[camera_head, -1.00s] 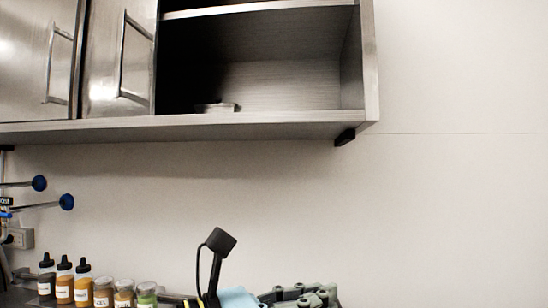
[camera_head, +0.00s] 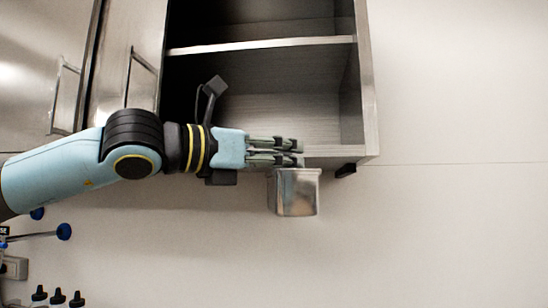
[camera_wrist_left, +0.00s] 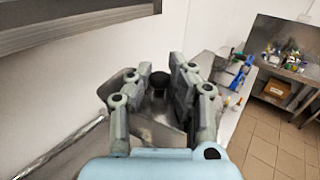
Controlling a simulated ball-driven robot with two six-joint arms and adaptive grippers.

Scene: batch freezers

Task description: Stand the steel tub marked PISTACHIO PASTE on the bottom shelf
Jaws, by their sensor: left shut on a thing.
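My left gripper (camera_head: 298,152) reaches in from the left in the head view and is shut on the rim of a steel tub (camera_head: 297,196). The tub hangs upright below the fingers, in front of and just below the open cabinet's bottom shelf (camera_head: 327,151). No marking on it can be read. The left wrist view shows the tub (camera_wrist_left: 158,130) between and behind the fingers (camera_wrist_left: 158,82). My arm covers much of the bottom shelf's front edge. My right gripper is not in view.
The cabinet's middle shelf (camera_head: 260,44) lies above my gripper, and its right side wall (camera_head: 368,90) is close by. A closed steel door (camera_head: 128,60) is at left. Bottles (camera_head: 58,297) stand low at left. The wall at right is clear.

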